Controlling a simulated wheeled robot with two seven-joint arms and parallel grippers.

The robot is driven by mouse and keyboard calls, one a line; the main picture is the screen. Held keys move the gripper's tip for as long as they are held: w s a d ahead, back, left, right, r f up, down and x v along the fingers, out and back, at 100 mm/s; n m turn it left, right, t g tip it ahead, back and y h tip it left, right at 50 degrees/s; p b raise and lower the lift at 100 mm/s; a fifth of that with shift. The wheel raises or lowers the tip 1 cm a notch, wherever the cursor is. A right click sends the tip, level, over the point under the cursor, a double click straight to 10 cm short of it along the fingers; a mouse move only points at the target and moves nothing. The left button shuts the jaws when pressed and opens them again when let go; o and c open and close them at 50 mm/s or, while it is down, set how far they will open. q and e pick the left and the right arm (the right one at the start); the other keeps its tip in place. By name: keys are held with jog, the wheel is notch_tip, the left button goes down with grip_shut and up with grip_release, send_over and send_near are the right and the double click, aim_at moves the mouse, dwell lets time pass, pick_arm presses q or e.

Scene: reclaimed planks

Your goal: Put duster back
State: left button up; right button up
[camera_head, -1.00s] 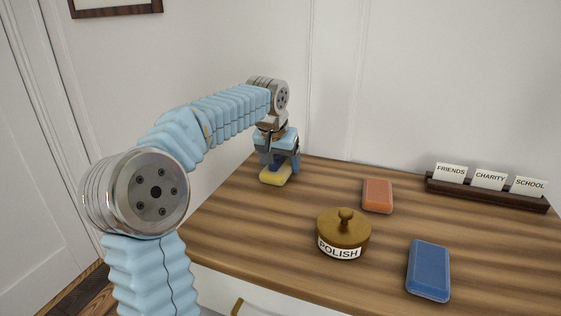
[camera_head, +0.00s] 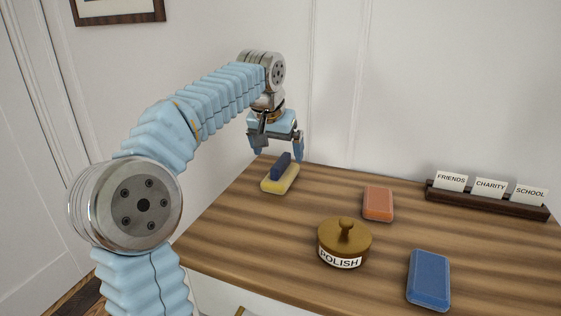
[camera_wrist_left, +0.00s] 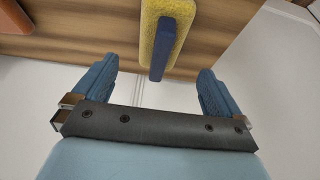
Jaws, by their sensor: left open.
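The duster, a yellow pad (camera_head: 281,181) with a dark blue handle (camera_head: 281,165), lies on the wooden top at its far left. It also shows in the left wrist view, with its yellow pad (camera_wrist_left: 161,32) and blue handle (camera_wrist_left: 162,50) beyond the fingertips. My left gripper (camera_head: 274,150) is open and empty, above and just behind the duster, apart from it. In the left wrist view its two fingers (camera_wrist_left: 158,80) stand wide apart with nothing between them. My right gripper is not in view.
An orange block (camera_head: 378,203), a brass-coloured lidded POLISH pot (camera_head: 344,243) and a blue block (camera_head: 429,279) stand on the wooden top (camera_head: 290,225). A dark card rack (camera_head: 487,201) with FRIENDS, CHARITY and SCHOOL cards is at the back right. The wall is close behind.

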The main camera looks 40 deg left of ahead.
pick_arm(q)
jog(key=v, duration=0.4)
jog(key=shift+r, duration=0.1)
